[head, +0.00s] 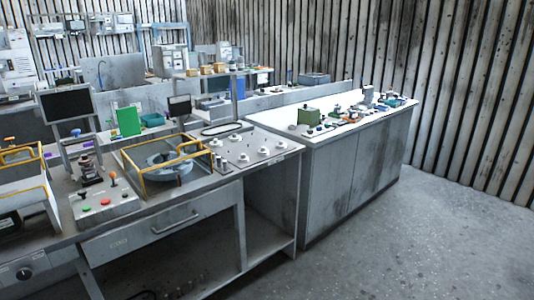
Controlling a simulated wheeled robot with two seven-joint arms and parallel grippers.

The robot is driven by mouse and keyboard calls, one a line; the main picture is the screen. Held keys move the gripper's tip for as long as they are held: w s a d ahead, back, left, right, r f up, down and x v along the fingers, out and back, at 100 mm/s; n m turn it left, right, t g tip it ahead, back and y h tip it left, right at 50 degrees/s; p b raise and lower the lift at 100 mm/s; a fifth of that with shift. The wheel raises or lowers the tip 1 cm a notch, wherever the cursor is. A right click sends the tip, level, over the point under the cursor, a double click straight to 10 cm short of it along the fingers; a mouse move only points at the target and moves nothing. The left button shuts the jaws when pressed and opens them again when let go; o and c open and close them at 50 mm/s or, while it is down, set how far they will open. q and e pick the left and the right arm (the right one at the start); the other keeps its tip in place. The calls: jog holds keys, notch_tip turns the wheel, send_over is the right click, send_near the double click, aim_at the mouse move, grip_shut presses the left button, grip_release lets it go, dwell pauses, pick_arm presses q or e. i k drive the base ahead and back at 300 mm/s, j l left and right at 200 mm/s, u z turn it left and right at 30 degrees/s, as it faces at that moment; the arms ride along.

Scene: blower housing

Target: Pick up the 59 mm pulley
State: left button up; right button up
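Neither of my grippers is in view. Several small pale round parts stand on a light panel (276,156) at the right end of the near bench; one pale round part (243,157) is near its middle. They may be pulleys, but they are too small to tell, and I cannot tell which, if any, is the 59 mm pulley. More small parts lie on the white-topped cabinet behind to the right, also too small to identify.
The near bench (160,213) holds a yellow-framed fixture (142,175) around a grey round housing (172,170), a button box (104,205) and a dark monitor (66,105). The white-topped cabinet (318,191) carries a green box (309,116). Open floor (400,250) lies at the front right.

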aim_at(263, 152)
jog(key=i+j+u, duration=0.15)
jog(key=i, duration=1)
jog(key=i+j+u, duration=0.2)
jog(key=i, duration=0.9)
